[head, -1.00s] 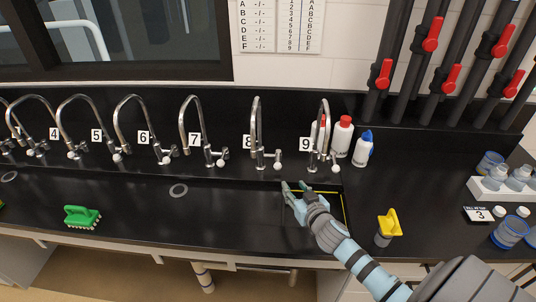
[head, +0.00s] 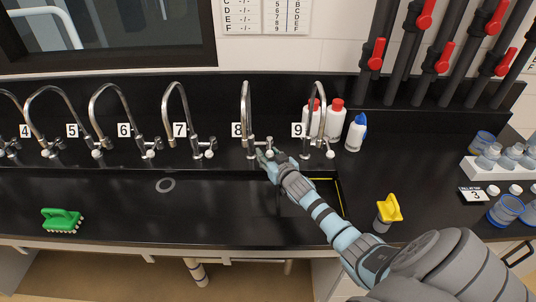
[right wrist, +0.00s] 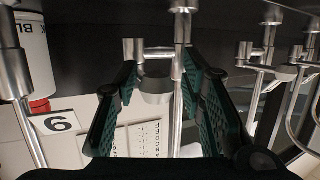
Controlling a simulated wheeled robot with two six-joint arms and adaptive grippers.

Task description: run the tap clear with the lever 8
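Tap 8 (head: 246,115) is a curved chrome tap beside the label 8 (head: 237,130) at the back of the black counter. Its lever (head: 268,140) sticks out to the right near the base. My right gripper (head: 266,156) is at tap 8, just in front of the lever, and partly hides the tap's foot. In the right wrist view the picture is upside down, and my dark green fingers (right wrist: 160,100) are apart. The pale end of the lever (right wrist: 157,90) shows between them; I cannot tell whether they touch it. My left gripper is not in view.
Tap 9 (head: 318,110) stands close on the right, tap 7 (head: 186,115) on the left. A green brush (head: 62,220) and a yellow-topped item (head: 390,208) are on the counter. The counter's left middle is mostly clear.

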